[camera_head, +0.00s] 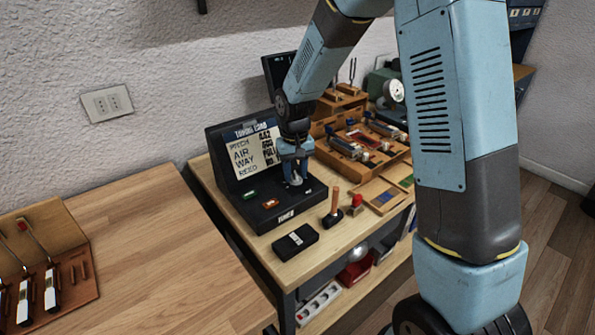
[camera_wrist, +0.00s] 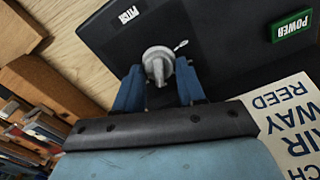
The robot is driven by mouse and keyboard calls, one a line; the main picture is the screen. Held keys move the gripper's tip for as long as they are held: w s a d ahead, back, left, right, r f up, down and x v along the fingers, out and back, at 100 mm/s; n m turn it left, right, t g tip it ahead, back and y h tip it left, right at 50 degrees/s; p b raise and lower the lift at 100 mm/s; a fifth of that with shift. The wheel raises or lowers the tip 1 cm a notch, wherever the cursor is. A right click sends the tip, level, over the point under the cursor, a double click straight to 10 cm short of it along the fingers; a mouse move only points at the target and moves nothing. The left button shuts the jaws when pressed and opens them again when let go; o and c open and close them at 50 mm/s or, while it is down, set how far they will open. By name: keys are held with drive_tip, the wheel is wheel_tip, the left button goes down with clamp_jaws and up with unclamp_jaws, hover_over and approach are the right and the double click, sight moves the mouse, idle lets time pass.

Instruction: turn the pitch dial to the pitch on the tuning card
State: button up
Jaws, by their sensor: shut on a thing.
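My gripper (camera_head: 293,181) is lowered onto the right part of the box. In the wrist view my gripper (camera_wrist: 158,72) has its two blue fingers on either side of the dial, shut on it. In the head view the gripper largely hides the dial. The tuning card (camera_head: 252,152) stands upright at the back of the box; its pitch line appears to read 442, partly small and blurred.
A green POWER button (camera_wrist: 292,25) is on the box, with a red button (camera_head: 270,203) near it. Wooden trays of parts (camera_head: 352,150) stand to the right. A wooden table (camera_head: 140,240) is at left.

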sight(295, 172)
drive_tip(key=shift+d+f, duration=0.1)
drive_tip(key=shift+d, duration=0.05)
drive_tip(key=o, duration=0.8)
drive_tip(key=shift+o, duration=1.1)
wheel_tip(295, 172, up, 14)
drive_tip(key=shift+f, duration=0.15)
drive_tip(key=shift+c, duration=0.2)
